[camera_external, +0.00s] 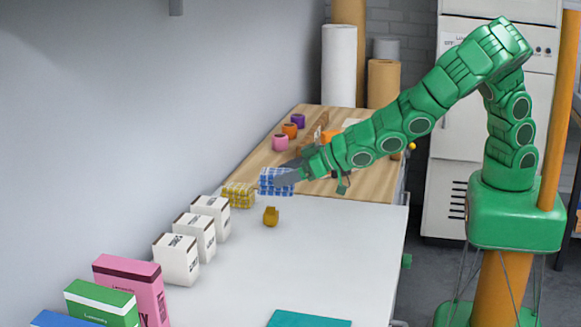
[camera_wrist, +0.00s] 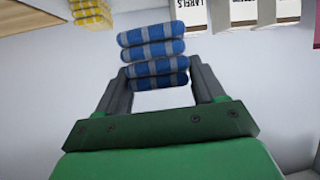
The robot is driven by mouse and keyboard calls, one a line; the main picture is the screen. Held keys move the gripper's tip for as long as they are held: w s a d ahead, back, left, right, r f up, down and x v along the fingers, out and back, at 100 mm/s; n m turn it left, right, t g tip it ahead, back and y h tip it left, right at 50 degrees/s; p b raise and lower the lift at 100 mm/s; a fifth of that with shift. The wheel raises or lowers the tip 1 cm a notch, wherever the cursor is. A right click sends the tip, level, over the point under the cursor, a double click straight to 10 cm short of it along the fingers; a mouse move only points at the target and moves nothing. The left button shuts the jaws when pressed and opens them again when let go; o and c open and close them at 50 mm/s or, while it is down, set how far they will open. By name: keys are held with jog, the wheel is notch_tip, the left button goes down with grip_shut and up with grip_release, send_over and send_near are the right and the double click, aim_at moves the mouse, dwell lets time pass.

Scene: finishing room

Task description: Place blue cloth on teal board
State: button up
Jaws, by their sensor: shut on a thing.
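The blue cloth (camera_external: 272,181) is a folded, blue-and-white striped bundle. My gripper (camera_external: 287,178) is shut on it, near the far end of the white table. In the wrist view the cloth (camera_wrist: 152,48) sits between the two fingers of my gripper (camera_wrist: 160,85) and extends beyond their tips. The teal board (camera_external: 308,320) lies flat on the white table at the bottom edge of the external view, partly cut off. It is well apart from the cloth and does not show in the wrist view.
A yellow checked cloth (camera_external: 238,195) lies left of the blue one. A small yellow-brown object (camera_external: 271,216) stands on the white table (camera_external: 330,250). White boxes (camera_external: 176,259) and a pink box (camera_external: 132,285) line the wall side. The table's middle is clear.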

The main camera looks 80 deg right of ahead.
jog(key=s+a+r+n+g+y, duration=0.2)
jog(key=s+a+n+g+y, duration=0.3)
jog(key=s+a, duration=0.9)
jog(key=s+a+r+n+g+y, duration=0.15)
jog(key=s+a+n+y, duration=0.6)
jog(key=a, duration=1.05)
jog(key=m+h, duration=0.1)
jog(key=h, duration=0.1)
send_over(309, 326)
jog(key=s+a, duration=0.2)
jog(key=a, duration=0.2)
notch_tip(309, 326, down, 8)
jog(key=shift+w+a+f+g, duration=0.25)
jog(key=shift+f, duration=0.3)
jog(key=shift+w+a+f+g, duration=0.2)
jog(key=shift+a+f, duration=0.05)
jog(key=shift+f, duration=1.95)
jog(key=shift+f, duration=0.1)
jog(key=o, duration=1.1)
jog(key=shift+c, duration=0.2)
